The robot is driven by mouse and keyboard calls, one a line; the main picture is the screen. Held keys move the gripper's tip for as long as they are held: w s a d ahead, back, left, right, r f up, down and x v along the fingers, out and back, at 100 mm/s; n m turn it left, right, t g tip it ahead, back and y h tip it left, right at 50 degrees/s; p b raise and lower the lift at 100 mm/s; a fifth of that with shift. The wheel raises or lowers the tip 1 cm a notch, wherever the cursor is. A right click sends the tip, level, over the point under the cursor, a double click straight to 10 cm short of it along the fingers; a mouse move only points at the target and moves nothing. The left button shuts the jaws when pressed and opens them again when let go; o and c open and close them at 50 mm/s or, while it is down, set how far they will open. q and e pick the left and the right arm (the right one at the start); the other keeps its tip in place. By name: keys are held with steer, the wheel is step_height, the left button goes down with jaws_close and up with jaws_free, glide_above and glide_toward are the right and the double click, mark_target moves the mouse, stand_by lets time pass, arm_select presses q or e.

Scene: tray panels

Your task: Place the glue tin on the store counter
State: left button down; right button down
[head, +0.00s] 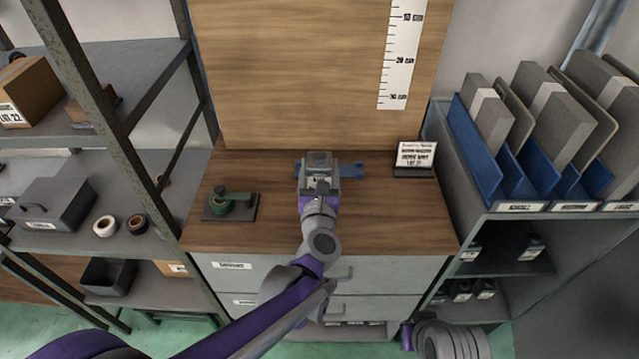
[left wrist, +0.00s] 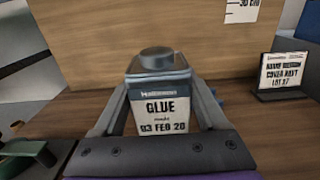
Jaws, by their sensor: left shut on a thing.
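The glue tin (left wrist: 163,108) is a grey, boxy tin with a round cap and a white label reading GLUE and a date. It stands upright between the fingers of my left gripper (left wrist: 160,112), which is shut on it. In the head view the tin (head: 320,159) is over the middle of the brown wooden store counter (head: 270,225), with my left gripper (head: 319,184) on its near side. The tin's base is hidden, so I cannot tell whether it touches the counter (left wrist: 285,130).
A blue object (head: 351,171) lies close beside the tin, partly hidden. A wooden panel (head: 300,80) rises behind. The counter's front right is clear.

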arm_select(q)
steer(key=shift+w+f, duration=0.1)
steer(key=shift+f, duration=2.25)
steer(key=shift+b, duration=0.3)
steer(key=shift+f, duration=0.15)
jaws_free()
steer(key=shift+r, duration=0.25)
steer(key=s, duration=1.2)
steer(key=shift+b, duration=0.4)
